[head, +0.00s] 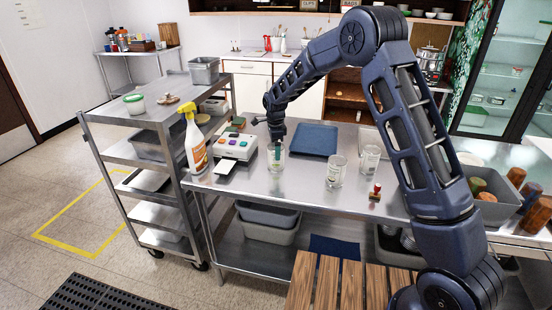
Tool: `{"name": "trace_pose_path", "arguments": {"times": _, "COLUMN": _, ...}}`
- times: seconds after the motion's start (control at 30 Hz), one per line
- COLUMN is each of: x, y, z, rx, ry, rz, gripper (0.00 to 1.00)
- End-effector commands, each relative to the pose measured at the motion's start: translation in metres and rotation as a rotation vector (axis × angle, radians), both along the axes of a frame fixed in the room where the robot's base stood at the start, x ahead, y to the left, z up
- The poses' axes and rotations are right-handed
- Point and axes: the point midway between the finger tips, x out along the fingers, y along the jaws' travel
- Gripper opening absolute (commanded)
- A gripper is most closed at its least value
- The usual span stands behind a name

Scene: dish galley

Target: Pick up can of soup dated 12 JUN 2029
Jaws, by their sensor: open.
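Three pale, silvery can-like cylinders stand upright on the steel table (235,189). The left one (276,163) is right under my gripper (277,147). The middle one (336,173) and the right one (370,160) stand to its right. Their labels are too small to read, so I cannot tell which bears 12 JUN 2029. My gripper points down with its jaws open. Its tips overlap the top of the left can in the head view; I cannot tell if they are around it or touch it.
A label printer (236,147) and a spray bottle (195,145) stand left of the cans. A blue tray (314,139) lies behind. A red-handled stamp (375,192) is at the front right. A grey bin (490,210) holds several cylinders.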

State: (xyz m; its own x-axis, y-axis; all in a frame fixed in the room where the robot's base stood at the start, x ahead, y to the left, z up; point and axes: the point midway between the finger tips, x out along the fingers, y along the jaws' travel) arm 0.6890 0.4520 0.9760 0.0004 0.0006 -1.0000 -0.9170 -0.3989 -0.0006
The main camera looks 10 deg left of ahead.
Motion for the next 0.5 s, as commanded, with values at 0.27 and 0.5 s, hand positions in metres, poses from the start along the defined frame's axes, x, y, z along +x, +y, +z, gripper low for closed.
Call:
{"name": "trace_pose_path", "arguments": {"times": 0.27, "x": 0.002, "y": -0.003, "z": -0.037, "rx": -0.002, "ry": 0.002, "rz": -0.002, "gripper": 0.93}}
{"name": "trace_pose_path", "arguments": {"times": 0.5, "x": 0.002, "y": -0.002, "z": -0.04, "rx": 0.0, "ry": 0.001, "rz": -0.001, "gripper": 0.93}}
